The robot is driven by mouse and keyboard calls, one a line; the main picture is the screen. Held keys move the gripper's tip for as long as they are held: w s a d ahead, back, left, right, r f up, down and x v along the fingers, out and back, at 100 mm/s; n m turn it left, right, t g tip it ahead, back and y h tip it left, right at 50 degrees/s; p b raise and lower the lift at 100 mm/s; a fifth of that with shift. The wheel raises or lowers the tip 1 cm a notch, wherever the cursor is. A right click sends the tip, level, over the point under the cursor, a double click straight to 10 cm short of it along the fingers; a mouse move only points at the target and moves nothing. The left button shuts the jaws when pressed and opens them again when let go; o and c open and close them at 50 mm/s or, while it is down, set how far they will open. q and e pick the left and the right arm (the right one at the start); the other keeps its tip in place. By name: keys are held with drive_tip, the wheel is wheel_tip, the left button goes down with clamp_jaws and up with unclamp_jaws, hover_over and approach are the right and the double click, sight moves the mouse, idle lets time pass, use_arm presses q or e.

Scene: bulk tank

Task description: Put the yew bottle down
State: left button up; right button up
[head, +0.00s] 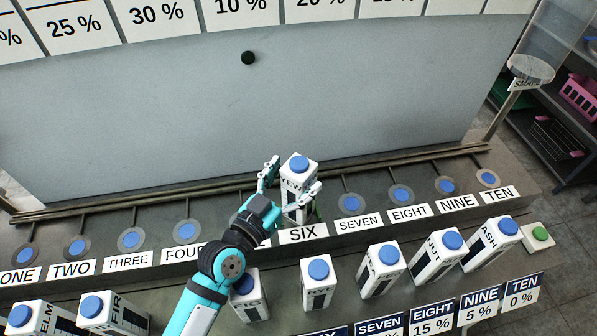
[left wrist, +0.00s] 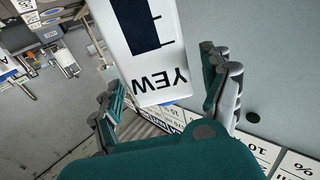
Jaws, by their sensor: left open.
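The yew bottle (head: 299,179), a white box-shaped bottle with a blue cap, stands upright behind the SIX label (head: 303,234) on the ledge. Its base is partly hidden, so I cannot tell exactly how it sits on the spot there. My left gripper (head: 291,181) is open, with one finger on each side of the bottle. In the left wrist view the yew bottle (left wrist: 155,55) shows its YEW lettering between the spread fingers, with gaps beside it. My right gripper is not in view.
Round blue-centred spots, such as the one at SEVEN (head: 351,203), line the ledge. Several similar bottles stand in front, including the ash bottle (head: 490,243) and the fir bottle (head: 112,315). A grey wall (head: 380,90) rises behind. A green button (head: 540,234) is at the right.

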use_arm(q)
drive_tip(key=v, duration=0.5)
drive_tip(key=shift+s+a+b, duration=0.1)
drive_tip(key=shift+s+b, duration=0.05)
drive_tip(key=shift+b, duration=0.2)
